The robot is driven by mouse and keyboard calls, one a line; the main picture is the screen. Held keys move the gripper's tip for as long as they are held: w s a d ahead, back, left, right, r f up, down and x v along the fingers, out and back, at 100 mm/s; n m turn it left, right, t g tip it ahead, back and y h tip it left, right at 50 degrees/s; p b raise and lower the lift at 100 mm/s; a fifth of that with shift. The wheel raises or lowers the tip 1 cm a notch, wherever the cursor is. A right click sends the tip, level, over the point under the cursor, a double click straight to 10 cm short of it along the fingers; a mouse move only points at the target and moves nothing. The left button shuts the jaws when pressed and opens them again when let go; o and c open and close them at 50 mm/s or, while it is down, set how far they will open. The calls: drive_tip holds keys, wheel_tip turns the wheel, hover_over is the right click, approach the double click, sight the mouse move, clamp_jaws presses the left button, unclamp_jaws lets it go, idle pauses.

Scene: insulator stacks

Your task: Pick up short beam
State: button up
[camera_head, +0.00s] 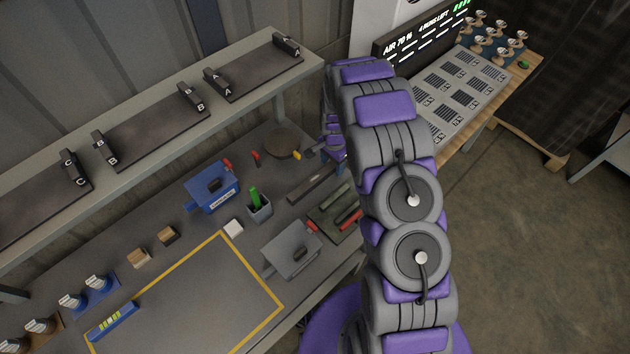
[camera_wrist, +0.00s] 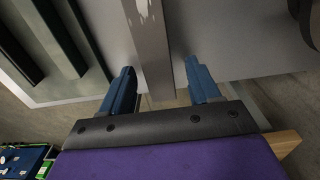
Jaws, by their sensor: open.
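In the wrist view, my gripper (camera_wrist: 160,82) is open, with its two blue fingers apart. A long grey beam (camera_wrist: 150,45) with pale scuff marks runs between the fingers, with a gap visible on each side. In the head view, a dark straight beam (camera_head: 315,183) lies on the workbench, left of my arm. I cannot tell for sure whether these are the same beam. My arm hides most of the gripper in the head view.
A grey vise-like block (camera_head: 290,250), a blue one (camera_head: 212,188) and a cup with a green item (camera_head: 259,208) stand nearby. A shelf (camera_head: 150,130) with labelled holders runs along the wall.

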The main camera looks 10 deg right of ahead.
drive_tip(key=shift+c, duration=0.3)
clamp_jaws()
idle(0.3)
